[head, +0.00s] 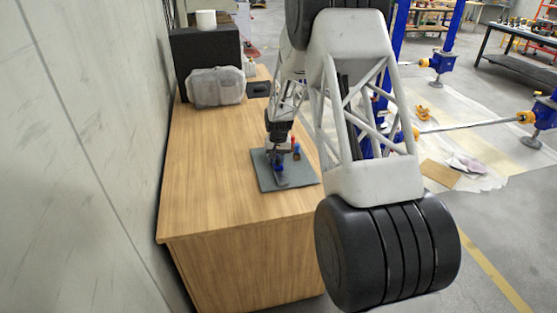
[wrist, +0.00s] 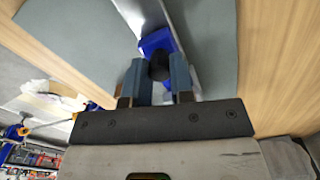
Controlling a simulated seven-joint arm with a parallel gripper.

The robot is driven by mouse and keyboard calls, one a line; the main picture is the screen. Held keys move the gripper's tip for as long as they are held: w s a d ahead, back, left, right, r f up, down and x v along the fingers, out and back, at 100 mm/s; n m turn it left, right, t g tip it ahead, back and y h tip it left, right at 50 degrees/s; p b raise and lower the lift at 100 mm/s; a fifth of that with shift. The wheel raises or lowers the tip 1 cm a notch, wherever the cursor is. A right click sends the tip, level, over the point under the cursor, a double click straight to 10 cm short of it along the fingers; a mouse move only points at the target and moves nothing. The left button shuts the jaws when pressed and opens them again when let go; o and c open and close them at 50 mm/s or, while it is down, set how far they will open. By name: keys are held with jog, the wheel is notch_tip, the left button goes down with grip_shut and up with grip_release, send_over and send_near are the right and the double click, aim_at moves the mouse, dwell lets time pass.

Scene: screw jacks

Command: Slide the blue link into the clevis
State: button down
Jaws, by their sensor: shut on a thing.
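My gripper (wrist: 160,80) points down at the grey mat. Its two blue-grey fingers are closed on a dark round piece (wrist: 159,66). The bright blue link (wrist: 155,42) shows just beyond that piece, between the fingertips. A pale grey metal strip (wrist: 178,22) runs past the link; I cannot tell whether it is part of the clevis. In the head view my gripper (head: 278,152) is over the mat, with a blue part (head: 279,170) below it. The clevis is not clearly made out, and I cannot tell whether the link touches it.
The grey mat (head: 298,181) lies on a wooden bench (head: 215,185). Small red and blue pieces (head: 296,148) stand on the mat, right of my gripper. The bench's left side is clear.

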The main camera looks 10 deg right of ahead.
jog(key=shift+w+r, duration=0.1)
jog(key=shift+w, duration=1.65)
jog(key=c, duration=1)
grip_release()
notch_tip(320, 180, up, 8)
jog(key=shift+f, duration=0.15)
